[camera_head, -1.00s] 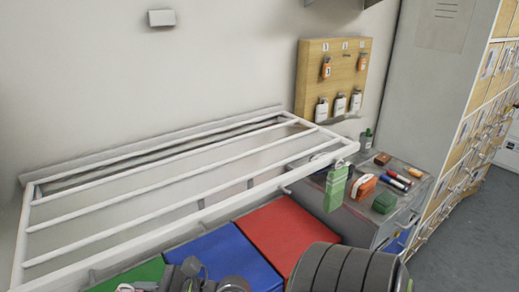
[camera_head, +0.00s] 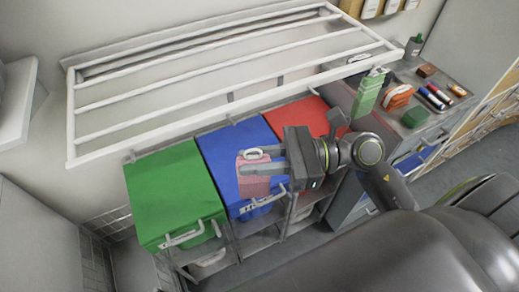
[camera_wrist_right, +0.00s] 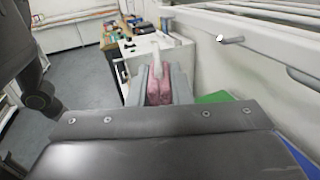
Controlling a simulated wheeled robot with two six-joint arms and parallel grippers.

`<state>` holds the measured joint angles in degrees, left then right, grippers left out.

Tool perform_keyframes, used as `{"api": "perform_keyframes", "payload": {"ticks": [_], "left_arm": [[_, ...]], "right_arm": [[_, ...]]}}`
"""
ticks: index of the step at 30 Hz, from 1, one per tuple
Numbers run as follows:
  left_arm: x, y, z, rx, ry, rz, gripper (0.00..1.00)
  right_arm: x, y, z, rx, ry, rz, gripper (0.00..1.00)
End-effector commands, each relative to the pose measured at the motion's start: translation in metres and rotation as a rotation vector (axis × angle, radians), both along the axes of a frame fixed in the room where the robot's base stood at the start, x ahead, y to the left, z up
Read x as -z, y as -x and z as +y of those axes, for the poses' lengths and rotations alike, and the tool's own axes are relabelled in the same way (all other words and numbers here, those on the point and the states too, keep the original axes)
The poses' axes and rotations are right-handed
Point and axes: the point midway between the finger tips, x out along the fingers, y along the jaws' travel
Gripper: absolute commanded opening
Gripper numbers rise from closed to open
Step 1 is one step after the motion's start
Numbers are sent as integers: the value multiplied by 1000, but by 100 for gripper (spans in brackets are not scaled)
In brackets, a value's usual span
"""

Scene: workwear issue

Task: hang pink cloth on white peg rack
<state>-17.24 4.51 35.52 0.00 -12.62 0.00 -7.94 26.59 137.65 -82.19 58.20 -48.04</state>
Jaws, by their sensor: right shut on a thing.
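The pink cloth (camera_head: 254,186) hangs from my right gripper (camera_head: 246,161), in front of the blue lid. The gripper is shut on its upper part, and a pale loop shows at its top. The cloth also shows between the fingers in the right wrist view (camera_wrist_right: 158,92). The white peg rack (camera_head: 166,77) is on the wall behind and above, apart from the cloth. Small pegs show below its front rail; one stands out in the right wrist view (camera_wrist_right: 231,40). A green cloth (camera_head: 367,95) hangs near the rack's right end. My left gripper is not in view.
Below the rack stand bins with a green lid (camera_head: 165,190), a blue lid (camera_head: 225,148) and a red lid (camera_head: 290,115). A grey cabinet at the right carries an orange item (camera_head: 397,97), a green box (camera_head: 415,117) and markers (camera_head: 432,98).

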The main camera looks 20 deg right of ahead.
Motion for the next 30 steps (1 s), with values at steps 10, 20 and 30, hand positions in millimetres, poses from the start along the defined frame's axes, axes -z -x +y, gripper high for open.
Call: {"api": "perform_keyframes", "payload": {"ticks": [10,20,30], "left_arm": [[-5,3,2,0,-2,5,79],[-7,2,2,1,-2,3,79],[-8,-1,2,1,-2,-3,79]], "right_arm": [[-10,6,3,-85,0,-10,0],[-9,-14,4,-83,-1,-10,0],[-7,-34,4,-82,-1,-9,0]]}}
